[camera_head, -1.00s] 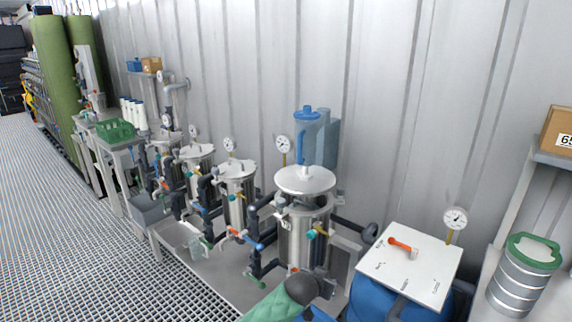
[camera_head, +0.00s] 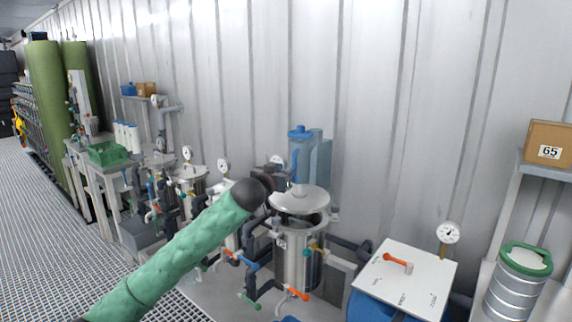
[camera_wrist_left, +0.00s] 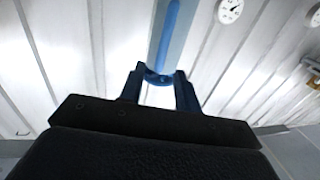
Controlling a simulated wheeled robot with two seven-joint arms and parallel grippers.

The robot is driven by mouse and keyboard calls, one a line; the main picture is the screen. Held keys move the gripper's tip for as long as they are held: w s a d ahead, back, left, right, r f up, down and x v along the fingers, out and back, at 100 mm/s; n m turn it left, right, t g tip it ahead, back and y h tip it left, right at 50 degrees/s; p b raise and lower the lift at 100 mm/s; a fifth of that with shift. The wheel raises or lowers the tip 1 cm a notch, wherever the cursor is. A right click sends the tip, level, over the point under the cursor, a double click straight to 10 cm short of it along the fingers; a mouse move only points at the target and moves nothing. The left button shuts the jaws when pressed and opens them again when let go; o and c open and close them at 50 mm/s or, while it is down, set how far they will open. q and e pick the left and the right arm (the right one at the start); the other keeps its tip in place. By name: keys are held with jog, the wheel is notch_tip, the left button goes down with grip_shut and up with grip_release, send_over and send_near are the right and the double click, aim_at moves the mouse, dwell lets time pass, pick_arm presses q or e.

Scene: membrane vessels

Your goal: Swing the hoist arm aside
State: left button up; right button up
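My left gripper (camera_head: 280,176) is just left of the hoist arm, above the lid's back left edge; my green-sleeved forearm comes in from lower left. In the left wrist view, the two fingers (camera_wrist_left: 160,77) stand apart, with a blue bar (camera_wrist_left: 171,35) and its rounded lower end between them. I cannot tell whether they touch it. My right gripper is not in view.
Smaller vessels with valves and gauges line the wall to the left. A white panel with an orange lever (camera_head: 398,263) stands front right, with a gauge (camera_head: 448,233) behind it. A green-rimmed steel can (camera_head: 515,290) is at far right. The grating floor (camera_head: 45,230) is clear.

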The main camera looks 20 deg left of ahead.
aim_at(295, 161)
pick_arm(q)
jog(key=w, duration=0.2)
jog(key=w+p, duration=0.1)
jog(key=w, duration=0.1)
jog(key=w+p, duration=0.1)
jog(key=w, duration=0.2)
jog(key=shift+d+r, duration=0.3)
jog(key=shift+d, duration=0.1)
jog(key=shift+w+d, duration=0.1)
jog(key=shift+w, duration=0.3)
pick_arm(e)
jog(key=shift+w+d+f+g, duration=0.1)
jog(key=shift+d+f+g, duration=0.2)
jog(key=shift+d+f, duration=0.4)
pick_arm(q)
jog(key=shift+f, duration=0.1)
grip_shut()
